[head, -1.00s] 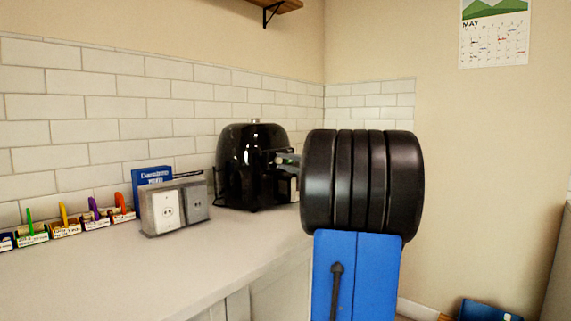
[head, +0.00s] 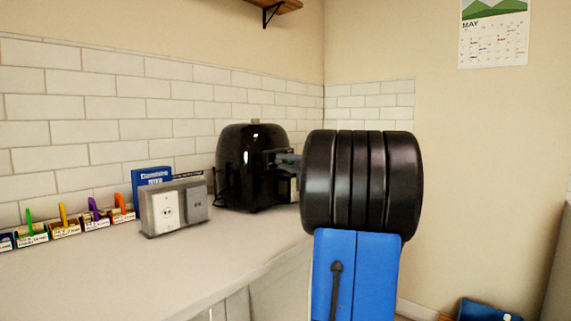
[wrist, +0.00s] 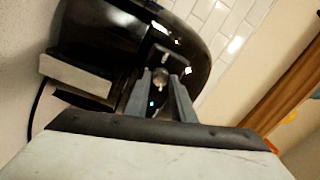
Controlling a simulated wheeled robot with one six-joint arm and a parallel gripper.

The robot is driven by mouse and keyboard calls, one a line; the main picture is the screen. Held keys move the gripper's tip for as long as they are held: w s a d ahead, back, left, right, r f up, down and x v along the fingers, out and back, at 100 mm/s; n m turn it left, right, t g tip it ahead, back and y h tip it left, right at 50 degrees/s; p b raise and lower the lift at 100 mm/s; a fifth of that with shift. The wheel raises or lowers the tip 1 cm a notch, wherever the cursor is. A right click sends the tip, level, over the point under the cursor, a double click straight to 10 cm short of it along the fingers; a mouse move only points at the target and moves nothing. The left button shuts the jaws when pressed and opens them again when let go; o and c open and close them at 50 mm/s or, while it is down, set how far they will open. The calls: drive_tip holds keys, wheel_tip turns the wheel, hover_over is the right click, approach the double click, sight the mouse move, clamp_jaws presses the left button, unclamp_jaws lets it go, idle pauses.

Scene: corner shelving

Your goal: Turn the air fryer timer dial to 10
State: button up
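The air fryer (head: 240,155) is glossy black and stands on the counter near the corner. My arm hides its right side in the head view. In the wrist view the air fryer (wrist: 100,45) fills the upper left. My gripper (wrist: 161,78) reaches to its front, with two grey fingers on either side of a small round silvery knob, probably the timer dial (wrist: 160,76). I cannot tell whether the fingers touch it. No numbers on the dial can be read. In the head view my gripper (head: 286,162) is small and mostly behind my arm.
A grey outlet box (head: 175,208) stands on the counter (head: 150,270) left of the air fryer, with a blue box (head: 152,176) behind it. Several small containers with coloured clips line the wall at left. The counter's front is clear.

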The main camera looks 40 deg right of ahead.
drive_tip(key=o, duration=0.4)
drive_tip(key=s+d+f, duration=0.1)
drive_tip(key=s+d, duration=0.1)
drive_tip(key=s, duration=1.5)
drive_tip(key=shift+s, duration=0.15)
drive_tip(key=shift+f, duration=0.1)
